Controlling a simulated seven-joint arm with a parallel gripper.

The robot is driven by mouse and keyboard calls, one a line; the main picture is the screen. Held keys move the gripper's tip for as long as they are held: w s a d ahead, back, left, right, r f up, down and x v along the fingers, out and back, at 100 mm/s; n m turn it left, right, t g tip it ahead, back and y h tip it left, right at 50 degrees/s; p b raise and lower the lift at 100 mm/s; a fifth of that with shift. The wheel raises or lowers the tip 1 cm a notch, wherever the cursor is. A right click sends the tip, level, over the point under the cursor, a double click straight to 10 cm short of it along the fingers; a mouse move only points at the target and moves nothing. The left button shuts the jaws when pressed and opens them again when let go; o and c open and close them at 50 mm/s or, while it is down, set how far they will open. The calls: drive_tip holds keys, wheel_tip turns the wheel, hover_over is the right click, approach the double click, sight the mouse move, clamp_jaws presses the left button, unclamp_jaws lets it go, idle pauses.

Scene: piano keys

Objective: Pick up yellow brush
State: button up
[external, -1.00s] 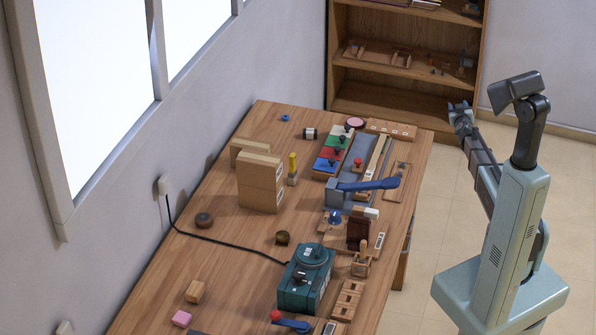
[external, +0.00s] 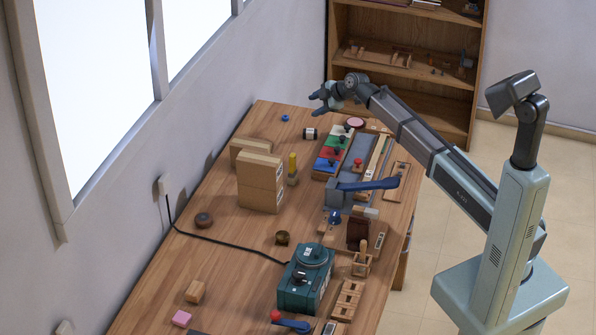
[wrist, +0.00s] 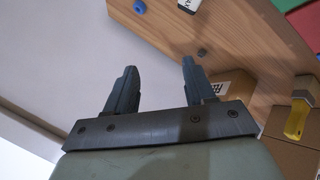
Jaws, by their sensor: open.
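The yellow brush (external: 292,164) stands upright on the table beside the cardboard boxes, yellow part up and a tan part at the bottom. It also shows at the right edge of the wrist view (wrist: 296,120). My gripper (external: 317,101) is above the far part of the table, above and beyond the brush. In the wrist view its two fingers (wrist: 159,67) are spread apart with nothing between them. The brush lies to the right of both fingers.
Cardboard boxes (external: 260,183) stand just left of the brush. Colored panels with dark knobs (external: 332,152) are to its right. A black-and-white cylinder (external: 310,134) and a blue ring (external: 285,118) lie behind it. A green machine (external: 306,279) sits nearer, with a black cable.

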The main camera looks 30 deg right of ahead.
drive_tip(key=s+a+n+g+h, duration=0.2)
drive_tip(key=s+a+n+g, duration=0.4)
drive_tip(key=a, duration=0.5)
wheel_tip(320, 180, up, 4)
drive_tip(key=n+g+h, duration=0.2)
drive_tip(key=n+h, duration=0.1)
drive_tip(key=n, duration=0.1)
hover_over(293, 166)
drive_tip(key=w, duration=0.2)
drive_tip(key=shift+w+d+r, duration=0.1)
drive_tip(key=shift+d, duration=0.25)
drive_tip(key=shift+s+a, duration=0.1)
drive_tip(key=shift+s, duration=0.2)
drive_tip(key=shift+s+f, duration=0.1)
drive_tip(key=shift+f, duration=0.25)
wheel_tip(293, 166, down, 13)
drive_tip(key=shift+r, duration=0.1)
clamp_jaws()
